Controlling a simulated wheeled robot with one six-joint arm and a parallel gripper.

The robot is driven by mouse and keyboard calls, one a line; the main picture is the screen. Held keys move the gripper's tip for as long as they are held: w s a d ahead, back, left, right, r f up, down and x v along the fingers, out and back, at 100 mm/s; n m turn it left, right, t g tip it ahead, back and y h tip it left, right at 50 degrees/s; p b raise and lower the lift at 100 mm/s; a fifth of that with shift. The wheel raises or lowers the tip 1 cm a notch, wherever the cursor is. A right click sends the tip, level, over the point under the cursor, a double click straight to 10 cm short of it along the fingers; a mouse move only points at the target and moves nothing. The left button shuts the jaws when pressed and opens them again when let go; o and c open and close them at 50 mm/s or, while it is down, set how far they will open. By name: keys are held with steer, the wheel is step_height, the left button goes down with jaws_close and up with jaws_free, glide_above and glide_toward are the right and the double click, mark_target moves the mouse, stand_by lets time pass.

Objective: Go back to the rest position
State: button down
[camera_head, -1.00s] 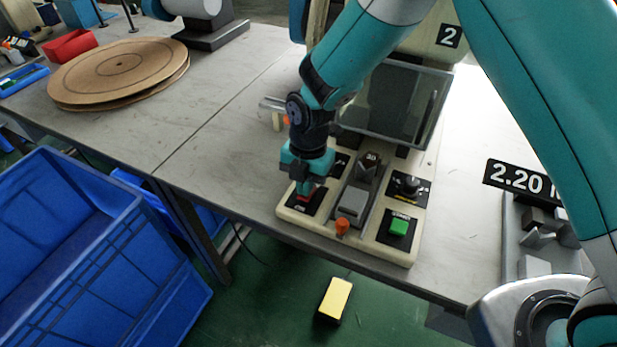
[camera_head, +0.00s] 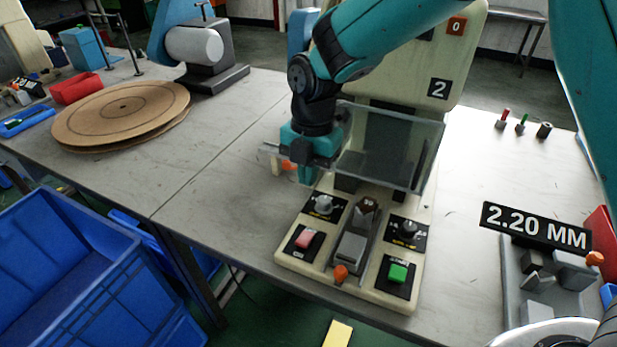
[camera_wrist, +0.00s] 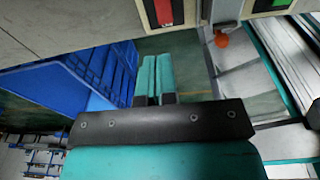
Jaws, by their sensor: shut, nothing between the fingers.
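My gripper (camera_head: 309,154) hangs above the machine's control base, in front of the left side of the clear guard. In the wrist view the two teal fingers (camera_wrist: 155,76) are together with nothing between them. Below the gripper in the head view, the cream control base (camera_head: 349,293) carries a red button (camera_head: 306,238), a green button (camera_head: 398,272), a grey lever block (camera_head: 351,247) and two knobs. The gripper is clear of the red button. The red button also shows at the top of the wrist view (camera_wrist: 164,12).
The clear guard (camera_head: 390,150) stands close to the right of my gripper. A "2.20 MM" sign (camera_head: 535,227) and a grey fixture (camera_head: 520,285) are at the right. A round wooden disc (camera_head: 120,112) lies at the left, a blue crate (camera_head: 75,280) below it. The table between is clear.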

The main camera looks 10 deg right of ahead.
steer(key=s+d+r+m+y, duration=0.1)
steer(key=s+d+r+m, duration=0.2)
steer(key=s+m, duration=0.4)
steer(key=s+d+r+m+y, duration=0.1)
steer(key=s+d+r+m, duration=0.2)
steer(key=s+r+m, duration=0.2)
steer(key=s+d+r+m+t+y, duration=0.1)
steer(key=s+d+r+m, duration=0.2)
steer(key=s+m, duration=0.7)
steer(key=shift+v, duration=0.8)
